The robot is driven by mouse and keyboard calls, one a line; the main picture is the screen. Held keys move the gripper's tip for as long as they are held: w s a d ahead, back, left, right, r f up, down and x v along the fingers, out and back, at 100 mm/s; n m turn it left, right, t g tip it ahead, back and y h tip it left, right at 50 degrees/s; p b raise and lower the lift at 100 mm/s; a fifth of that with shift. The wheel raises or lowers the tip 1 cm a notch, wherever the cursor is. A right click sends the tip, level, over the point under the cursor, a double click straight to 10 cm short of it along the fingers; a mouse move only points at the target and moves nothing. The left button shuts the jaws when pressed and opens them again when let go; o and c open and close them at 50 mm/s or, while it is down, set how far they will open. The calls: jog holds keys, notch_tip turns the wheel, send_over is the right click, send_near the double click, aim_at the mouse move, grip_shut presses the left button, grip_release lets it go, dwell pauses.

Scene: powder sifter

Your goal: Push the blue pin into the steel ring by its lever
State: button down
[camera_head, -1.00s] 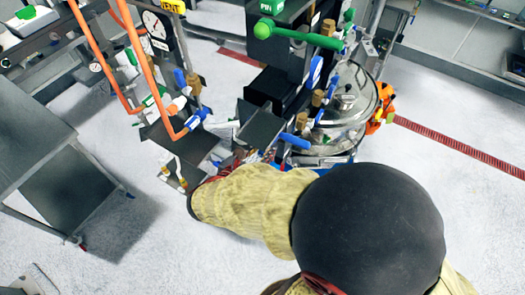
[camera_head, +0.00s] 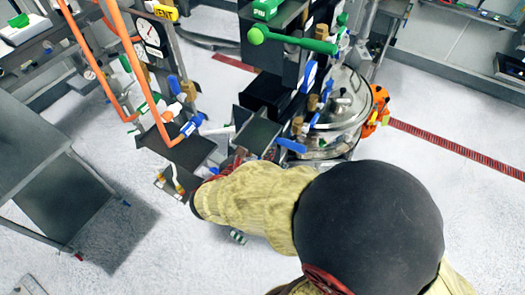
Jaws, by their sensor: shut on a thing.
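My sleeved arm (camera_head: 245,195) reaches in from the lower right and hides what lies under it. My gripper is not clearly visible; the arm covers it. A blue lever (camera_head: 292,145) sticks out just above my sleeve, at the front left of a round steel vessel (camera_head: 342,100) with a shiny lid and rim. I cannot tell which part of the rim is the steel ring. A blue pin end is not clearly distinguishable.
Orange hoses (camera_head: 155,110) hang at the left beside a round gauge (camera_head: 148,33) and several blue and green valve handles. A dark plate (camera_head: 257,133) lies left of the blue lever. A grey table (camera_head: 35,125) stands at the far left. Orange equipment (camera_head: 378,105) borders the vessel; floor at right is clear.

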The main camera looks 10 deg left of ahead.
jog(key=shift+w+d, duration=0.15)
jog(key=shift+w, duration=0.25)
jog(key=shift+s, duration=0.1)
jog(key=shift+s+a, duration=0.25)
jog(key=shift+s, duration=0.35)
jog(key=shift+s+a, duration=0.3)
jog(key=shift+s, duration=0.35)
jog(key=shift+s+a, duration=0.25)
jog(key=shift+s, duration=0.35)
jog(key=shift+w+d, duration=0.25)
jog(key=shift+w, duration=0.4)
jog(key=shift+w+d, duration=0.3)
jog(key=shift+w, duration=0.35)
jog(key=shift+w+d, duration=0.25)
jog(key=shift+w, duration=0.4)
dwell(1.0)
jog(key=c, duration=1.8)
grip_release()
jog(key=shift+c, duration=0.2)
jog(key=o, duration=0.4)
jog(key=shift+w+r, duration=0.1)
jog(key=shift+s, duration=0.2)
